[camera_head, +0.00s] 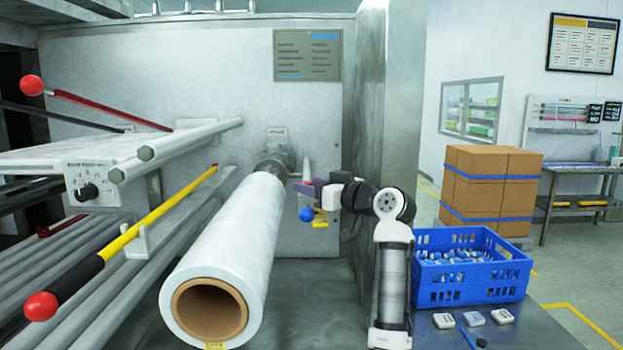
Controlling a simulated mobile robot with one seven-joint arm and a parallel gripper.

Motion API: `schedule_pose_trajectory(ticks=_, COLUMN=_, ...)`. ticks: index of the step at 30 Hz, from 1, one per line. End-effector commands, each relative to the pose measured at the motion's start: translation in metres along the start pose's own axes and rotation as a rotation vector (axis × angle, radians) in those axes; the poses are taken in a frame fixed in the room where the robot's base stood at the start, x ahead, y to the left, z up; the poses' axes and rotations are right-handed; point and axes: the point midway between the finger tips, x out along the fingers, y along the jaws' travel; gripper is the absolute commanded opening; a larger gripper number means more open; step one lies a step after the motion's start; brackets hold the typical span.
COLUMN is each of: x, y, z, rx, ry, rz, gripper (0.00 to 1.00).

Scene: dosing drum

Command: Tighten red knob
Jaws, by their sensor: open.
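A white film roll (228,235) with a brown core lies on a shaft in the machine's middle. My gripper (312,199) is at the roll's far end, by the shaft mount (277,148), small in view; its jaws are open. A small reddish patch shows beside the shaft, just left of my gripper; I cannot tell whether it is the red knob or whether my gripper touches it. A blue ball (306,214) and a yellow piece are right at my gripper. Two red ball ends show at the left, an upper one (31,85) and a lower one (40,306).
Long bars and a yellow rod (150,220) fill the left side. A metal pillar (395,100) stands right behind my arm. A blue crate (470,288) of small items sits on the right bench, with cardboard boxes (488,180) behind.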

Motion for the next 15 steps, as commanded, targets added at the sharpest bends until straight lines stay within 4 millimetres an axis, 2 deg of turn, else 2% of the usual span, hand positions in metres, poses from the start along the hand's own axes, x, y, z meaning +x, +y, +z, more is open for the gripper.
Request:
schedule_pose_trajectory(ticks=11, x=0.0061, y=0.0000, z=0.0009, rx=0.000, ry=0.000, rz=0.000, gripper=0.47)
schedule_pose_trajectory(ticks=15, x=0.0059, y=0.0001, z=0.0008, rx=0.000, ry=0.000, rz=0.000, gripper=0.28)
